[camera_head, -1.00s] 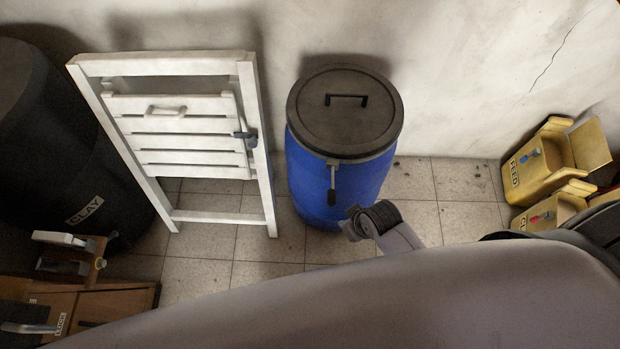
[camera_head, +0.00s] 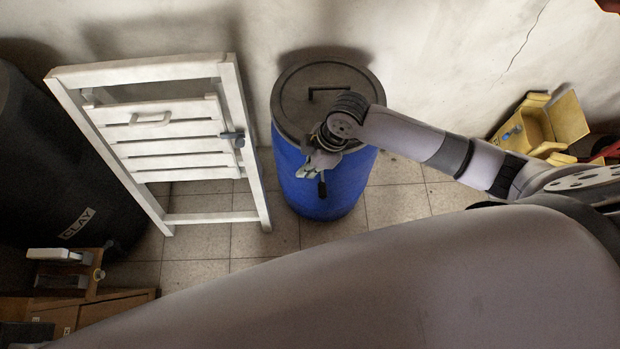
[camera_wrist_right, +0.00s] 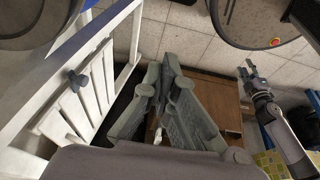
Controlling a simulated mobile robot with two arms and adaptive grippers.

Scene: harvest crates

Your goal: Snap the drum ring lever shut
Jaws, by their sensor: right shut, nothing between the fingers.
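The blue drum (camera_head: 345,186) stands upright by the wall in the head view. Its dark lid (camera_head: 300,112) has a black handle on top. The ring lever (camera_head: 322,188) hangs down the drum's front, its dark grip showing below my right gripper. My right gripper (camera_head: 316,164) is in front of the lever's upper part and hides it; I cannot tell if they touch. In the right wrist view its fingers (camera_wrist_right: 157,88) are shut with nothing between them, and the lever does not show. Another gripper, apparently my left (camera_wrist_right: 249,70), is small there; its opening is unclear.
A white slatted gate frame (camera_head: 158,70) stands close left of the drum. A black CLAY bin (camera_head: 40,170) is further left. Wooden boxes (camera_head: 110,305) are at lower left. A yellow feed container (camera_head: 535,125) is at the right. Tiled floor (camera_head: 400,205) lies open right of the drum.

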